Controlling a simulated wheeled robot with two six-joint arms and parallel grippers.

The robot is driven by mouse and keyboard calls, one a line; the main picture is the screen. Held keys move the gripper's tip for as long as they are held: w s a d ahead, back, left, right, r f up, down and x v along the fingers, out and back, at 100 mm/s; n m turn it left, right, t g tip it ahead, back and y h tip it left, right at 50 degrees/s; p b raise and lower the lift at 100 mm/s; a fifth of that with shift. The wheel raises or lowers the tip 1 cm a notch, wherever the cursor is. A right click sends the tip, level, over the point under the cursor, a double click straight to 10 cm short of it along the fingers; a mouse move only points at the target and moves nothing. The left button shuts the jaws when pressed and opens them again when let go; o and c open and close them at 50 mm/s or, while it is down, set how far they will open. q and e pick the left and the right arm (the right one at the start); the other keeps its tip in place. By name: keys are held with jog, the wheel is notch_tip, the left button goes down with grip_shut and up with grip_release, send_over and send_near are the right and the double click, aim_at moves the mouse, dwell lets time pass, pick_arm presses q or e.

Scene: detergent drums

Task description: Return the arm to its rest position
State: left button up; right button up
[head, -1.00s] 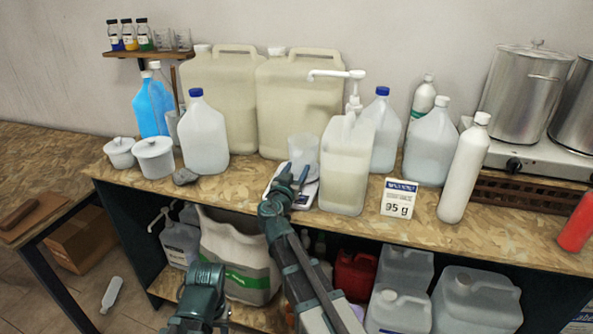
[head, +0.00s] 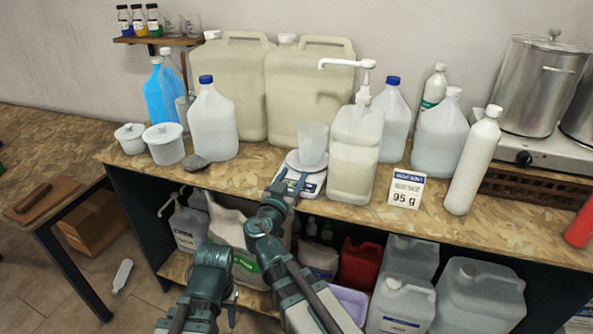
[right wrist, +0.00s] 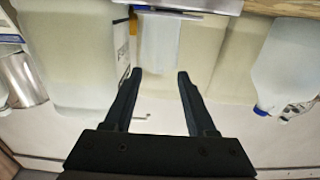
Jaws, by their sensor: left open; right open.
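My right arm (head: 292,275) reaches up from the bottom of the head view. Its gripper (head: 290,182) is open and empty at the front of the bench, beside the white scale (head: 312,187). A translucent cup (head: 313,145) stands upright on the scale, apart from the fingers. In the right wrist view the open fingers (right wrist: 156,75) have nothing between them, and the cup (right wrist: 160,45) shows beyond, upside down. My left arm (head: 210,262) is folded low in front of the bench. Its gripper (head: 231,308) points down, open, its fingertips small and partly hidden.
A 95 g sign (head: 406,188) stands near the front edge. Space in front of the bench is open.

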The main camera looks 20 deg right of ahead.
jog(key=shift+s, duration=0.15)
jog(key=s+a+f+n+g+y+p, duration=0.1)
jog(key=s+f+n+g+y+p, duration=0.2)
jog(key=s+f+g, duration=0.7)
jog(key=s+a+f+n+g+y+p, duration=0.2)
jog(key=s+a+f+n+g+y, duration=0.3)
jog(key=s+a, duration=0.6)
jog(key=s+f+n, duration=0.1)
jog(key=n, duration=0.1)
jog(key=shift+s+a+f+n+y, duration=0.2)
jog(key=shift+s+f+n+y, duration=0.1)
jog(key=shift+s+f+y, duration=0.1)
jog(key=shift+w, duration=0.1)
dwell(0.4)
